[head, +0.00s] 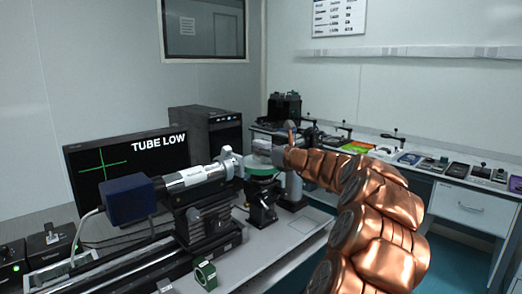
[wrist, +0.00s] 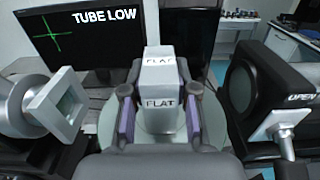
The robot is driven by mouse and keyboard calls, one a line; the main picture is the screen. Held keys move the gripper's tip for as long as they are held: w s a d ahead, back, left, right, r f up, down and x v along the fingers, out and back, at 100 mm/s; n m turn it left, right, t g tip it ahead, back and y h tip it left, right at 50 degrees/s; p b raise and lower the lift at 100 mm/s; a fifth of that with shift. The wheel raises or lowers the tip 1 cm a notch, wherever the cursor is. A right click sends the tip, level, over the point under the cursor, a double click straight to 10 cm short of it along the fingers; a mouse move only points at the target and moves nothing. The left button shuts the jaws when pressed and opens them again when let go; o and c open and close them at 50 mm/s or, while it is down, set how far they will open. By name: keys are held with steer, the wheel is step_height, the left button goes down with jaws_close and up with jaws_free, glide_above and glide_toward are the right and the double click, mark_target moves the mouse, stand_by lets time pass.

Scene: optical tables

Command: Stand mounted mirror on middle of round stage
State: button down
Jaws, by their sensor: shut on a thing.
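The mounted mirror, a white block marked FLAT on its top and its near face (wrist: 160,102), sits between the two fingers of my gripper (wrist: 160,92) in the wrist view. The fingers, with purple-grey pads, are shut on its sides. The block looks upright. A pale round stage (wrist: 108,122) shows beneath and around it. I cannot tell whether the block's base touches the stage. In the head view, the round stage with its green rim (head: 262,171) stands on a black post, with my gripper (head: 265,156) just above it.
A grey tube with a square front (wrist: 62,104) is close on the left, and a black round housing with an OPEN label (wrist: 262,92) is close on the right. A monitor (head: 125,165) reads TUBE LOW with a green cross. A green-sided block (head: 205,275) lies on the front table.

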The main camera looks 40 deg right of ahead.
steer(key=c, duration=0.9)
jaws_free()
steer(key=shift+f, duration=0.1)
steer(key=s+b, duration=0.1)
steer(key=s, duration=1.1)
steer(key=shift+a, duration=0.2)
